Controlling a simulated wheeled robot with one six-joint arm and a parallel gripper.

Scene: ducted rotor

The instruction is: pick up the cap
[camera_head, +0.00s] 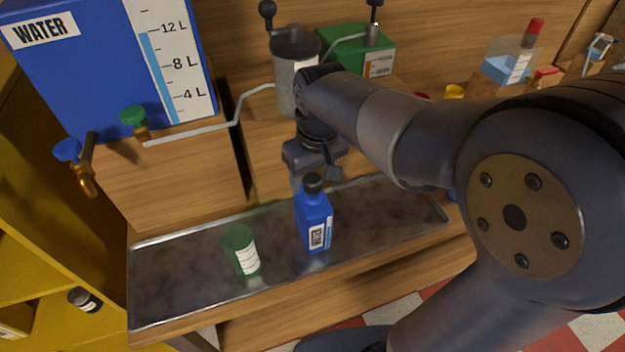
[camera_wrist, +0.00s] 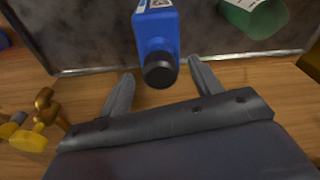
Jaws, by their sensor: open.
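The black cap (camera_head: 313,184) sits on top of a blue bottle (camera_head: 314,225) that stands upright on the metal tray (camera_head: 180,272). My gripper (camera_head: 314,176) points down just behind and above the bottle in the head view. It is open and empty. In the wrist view the cap (camera_wrist: 160,71) appears between the two spread fingertips of my gripper (camera_wrist: 158,78), with a gap on each side. The bottle's blue shoulder (camera_wrist: 157,32) shows beyond it. I cannot tell whether the fingertips are level with the cap.
A green translucent cup (camera_head: 240,248) with a white label stands on the tray left of the bottle. A blue water tank (camera_head: 80,75) with taps and a grey pipe (camera_head: 195,133) is at the back left. A grey grinder-like canister (camera_head: 296,75) stands behind my gripper. The tray's left end is clear.

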